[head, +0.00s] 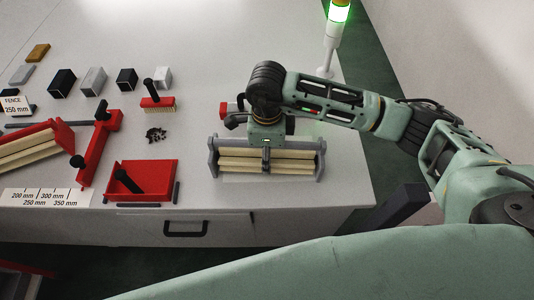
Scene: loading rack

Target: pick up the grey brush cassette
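The grey brush cassette (214,158) stands near the table's front right edge, with grey end plates and cream brush rows between them. My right arm comes in from the right, and my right gripper (266,152) points down over the middle of the cassette. The gripper's fingers are small and mostly hidden by its body, so I cannot tell whether they are closed on the cassette or only close above it. The cassette looks level. My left gripper is not in view.
A red brush cassette (35,145), a red bracket (100,145), a red dustpan (150,178) and a red hand brush (157,102) lie to the left. Several small blocks line the back left. A signal light (335,35) shows green. A red item (225,107) is partly hidden behind my arm.

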